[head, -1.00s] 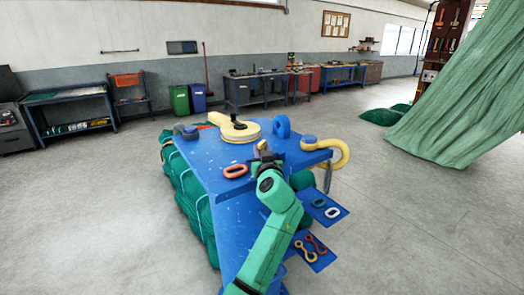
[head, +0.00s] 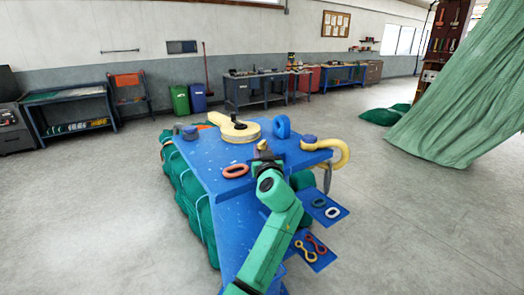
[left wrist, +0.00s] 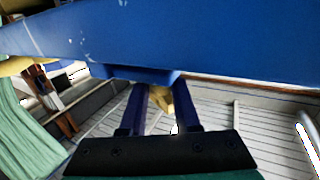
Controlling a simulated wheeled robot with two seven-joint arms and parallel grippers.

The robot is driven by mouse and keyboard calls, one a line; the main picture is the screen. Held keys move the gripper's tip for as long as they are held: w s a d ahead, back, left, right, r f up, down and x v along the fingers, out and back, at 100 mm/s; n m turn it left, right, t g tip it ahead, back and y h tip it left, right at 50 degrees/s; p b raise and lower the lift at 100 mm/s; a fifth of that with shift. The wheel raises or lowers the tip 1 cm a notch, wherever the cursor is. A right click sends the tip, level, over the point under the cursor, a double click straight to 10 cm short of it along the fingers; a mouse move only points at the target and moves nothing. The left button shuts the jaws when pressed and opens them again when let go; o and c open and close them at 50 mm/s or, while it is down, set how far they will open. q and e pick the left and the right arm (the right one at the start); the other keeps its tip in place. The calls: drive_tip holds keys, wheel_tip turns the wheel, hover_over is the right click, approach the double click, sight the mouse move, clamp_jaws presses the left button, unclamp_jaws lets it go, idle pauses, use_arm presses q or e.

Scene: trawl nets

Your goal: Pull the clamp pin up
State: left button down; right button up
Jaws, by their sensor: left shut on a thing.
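A small yellow piece (head: 262,145), which looks like the clamp pin, stands near the front of the blue table (head: 205,160). My left gripper (head: 266,156) is at it, with its fingers shut on it. In the left wrist view the yellow piece (left wrist: 163,99) shows between the two dark fingers of the left gripper (left wrist: 160,103), close under the blue table edge in the picture. Its lower part is hidden by the gripper in the head view. My right gripper is in neither view.
Lower blue shelves (head: 325,210) hold links. Green netting (head: 195,205) lies along the left side.

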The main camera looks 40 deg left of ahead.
sight(262, 142)
use_arm(q)
wheel_tip(262, 142, up, 3)
drive_tip(key=shift+f+p, duration=0.1)
drive_tip(key=shift+p, duration=0.4)
drive_tip(key=shift+r, duration=0.5)
drive_tip(key=c, duration=0.6)
unclamp_jaws()
drive_tip(key=shift+c, duration=0.2)
drive_tip(key=shift+f, duration=0.1)
